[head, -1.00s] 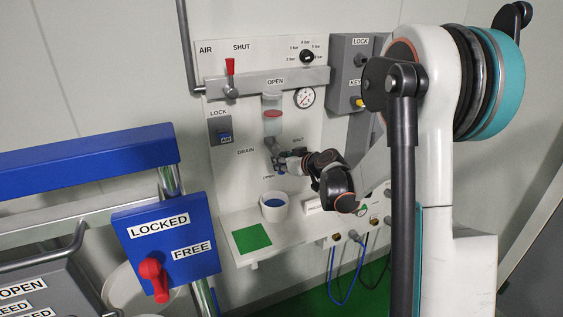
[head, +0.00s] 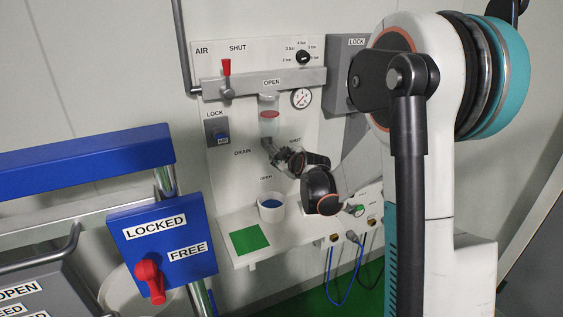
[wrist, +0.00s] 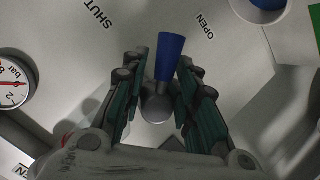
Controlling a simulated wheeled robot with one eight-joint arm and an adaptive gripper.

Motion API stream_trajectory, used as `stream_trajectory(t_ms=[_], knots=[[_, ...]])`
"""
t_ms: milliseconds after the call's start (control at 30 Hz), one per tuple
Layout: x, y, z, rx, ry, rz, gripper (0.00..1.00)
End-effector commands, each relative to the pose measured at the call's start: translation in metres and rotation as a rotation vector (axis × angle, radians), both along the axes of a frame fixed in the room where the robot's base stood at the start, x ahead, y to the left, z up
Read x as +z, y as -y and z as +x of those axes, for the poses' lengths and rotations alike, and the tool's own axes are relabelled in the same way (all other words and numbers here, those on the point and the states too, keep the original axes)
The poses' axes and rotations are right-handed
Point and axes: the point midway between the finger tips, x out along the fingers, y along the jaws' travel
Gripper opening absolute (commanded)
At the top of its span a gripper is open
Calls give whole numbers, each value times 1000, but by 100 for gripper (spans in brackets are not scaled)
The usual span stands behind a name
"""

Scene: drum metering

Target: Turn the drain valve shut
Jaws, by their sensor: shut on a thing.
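The drain valve has a blue lever (wrist: 171,57) on a round grey knob (wrist: 156,107) in the wrist view. The lever stands between my gripper's two fingers (wrist: 158,80), and my gripper is shut on it. The lever points to the gap between the printed words SHUT (wrist: 98,14) and OPEN (wrist: 206,26). In the head view my gripper (head: 273,152) is at the panel below the sight glass, between DRAIN (head: 242,152) and SHUT (head: 295,140). It hides the lever there.
A red-handled air valve (head: 226,68) and a pressure gauge (head: 301,98) are above. A white cup (head: 271,207) with blue inside and a green square (head: 250,239) are on the shelf below. A blue box with a red knob (head: 150,280) stands front left.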

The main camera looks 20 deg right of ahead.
Motion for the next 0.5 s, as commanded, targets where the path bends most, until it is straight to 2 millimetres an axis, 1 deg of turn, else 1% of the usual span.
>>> stream_trajectory(t_ms=[33, 500], knots=[[-2, -5, -1, 9, -6, -45, 0], [4, 2, -1, 7, -8, -489, 0]])
